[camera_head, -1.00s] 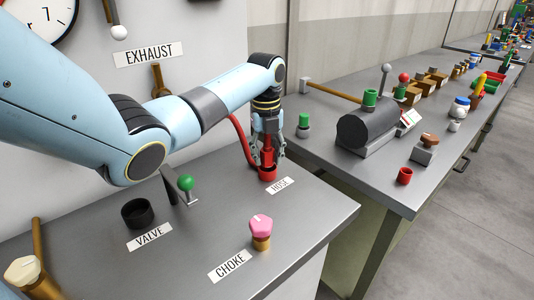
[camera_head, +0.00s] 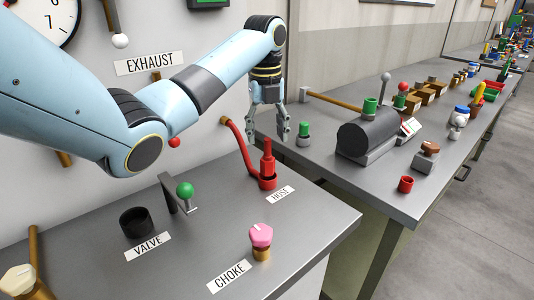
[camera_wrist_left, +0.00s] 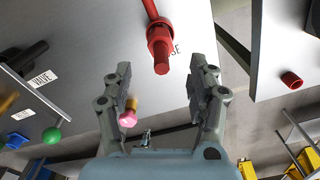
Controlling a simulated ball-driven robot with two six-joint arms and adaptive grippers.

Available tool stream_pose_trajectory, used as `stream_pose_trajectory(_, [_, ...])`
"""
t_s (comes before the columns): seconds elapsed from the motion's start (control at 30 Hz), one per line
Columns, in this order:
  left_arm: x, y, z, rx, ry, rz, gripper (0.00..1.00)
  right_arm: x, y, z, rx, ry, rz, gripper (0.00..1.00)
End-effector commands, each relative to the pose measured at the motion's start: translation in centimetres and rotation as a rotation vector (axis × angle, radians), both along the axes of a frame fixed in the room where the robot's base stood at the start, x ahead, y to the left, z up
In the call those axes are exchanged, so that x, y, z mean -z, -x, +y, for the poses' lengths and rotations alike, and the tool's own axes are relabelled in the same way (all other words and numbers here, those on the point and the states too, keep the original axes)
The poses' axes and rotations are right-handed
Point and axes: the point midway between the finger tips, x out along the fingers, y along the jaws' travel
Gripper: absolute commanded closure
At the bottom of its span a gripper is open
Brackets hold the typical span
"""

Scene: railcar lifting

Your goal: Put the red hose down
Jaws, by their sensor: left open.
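The red hose (camera_head: 241,142) comes from the wall and ends in an upright red nozzle (camera_head: 267,160). The nozzle stands in a red ring holder (camera_head: 268,182) by the HOSE label (camera_head: 280,195). My left gripper (camera_head: 282,138) is open and empty, above and a little to the right of the nozzle, apart from it. In the left wrist view the open fingers (camera_wrist_left: 165,92) show with the red nozzle (camera_wrist_left: 162,60) beyond their tips, not between them. My right gripper is not in view.
A green-knobbed lever (camera_head: 185,189), a black VALVE cup (camera_head: 136,222) and a pink CHOKE knob (camera_head: 261,235) stand on the near bench. The right bench holds a dark cylinder (camera_head: 367,140) and a red cup (camera_head: 405,184). A gap separates the benches.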

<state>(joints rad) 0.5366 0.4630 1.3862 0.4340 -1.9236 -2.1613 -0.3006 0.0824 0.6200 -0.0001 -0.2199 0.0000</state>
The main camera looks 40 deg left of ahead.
Motion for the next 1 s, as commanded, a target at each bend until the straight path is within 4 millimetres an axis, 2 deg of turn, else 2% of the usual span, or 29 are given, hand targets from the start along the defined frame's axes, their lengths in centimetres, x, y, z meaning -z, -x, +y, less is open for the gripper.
stream_pose_trajectory(0.1, [-1.9,0.0,0.1,0.0,-0.002,-0.002,0.42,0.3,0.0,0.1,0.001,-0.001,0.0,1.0])
stream_pose_trajectory(0.27, [-3.1,0.0,0.0,0.0,0.0,-0.001,0.42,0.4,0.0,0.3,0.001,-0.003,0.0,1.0])
stream_pose_trajectory(1.0, [-3.2,0.1,0.0,0.0,0.0,0.0,0.42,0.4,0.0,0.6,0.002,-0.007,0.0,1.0])
